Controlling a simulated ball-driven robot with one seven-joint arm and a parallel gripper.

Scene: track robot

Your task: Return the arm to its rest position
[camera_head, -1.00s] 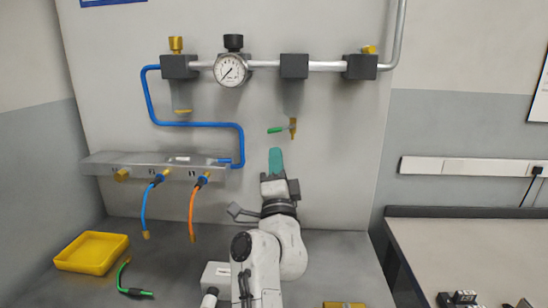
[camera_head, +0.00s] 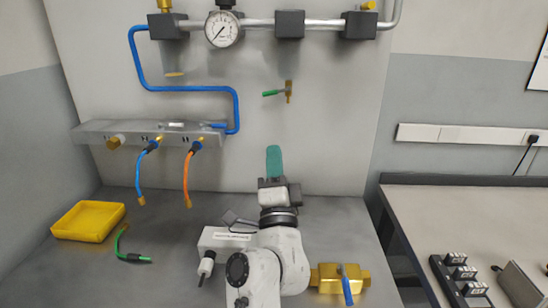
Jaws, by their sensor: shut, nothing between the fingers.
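My white arm rises from the bottom middle of the head view, with my gripper (camera_head: 274,163) at its end pointing up and away, toward the grey back panel. The teal fingers look closed together and nothing shows in them. The gripper is below the small valve with the green handle (camera_head: 274,93) and appears apart from it. My forearm covers part of the bench behind it.
A manifold (camera_head: 95,133) with blue (camera_head: 146,170) and orange (camera_head: 187,175) hoses is at left. A yellow tray (camera_head: 89,221) and a green hose (camera_head: 124,250) lie on the bench. A brass valve with a blue handle (camera_head: 345,285) is right of my arm. A side bench (camera_head: 450,210) stands right.

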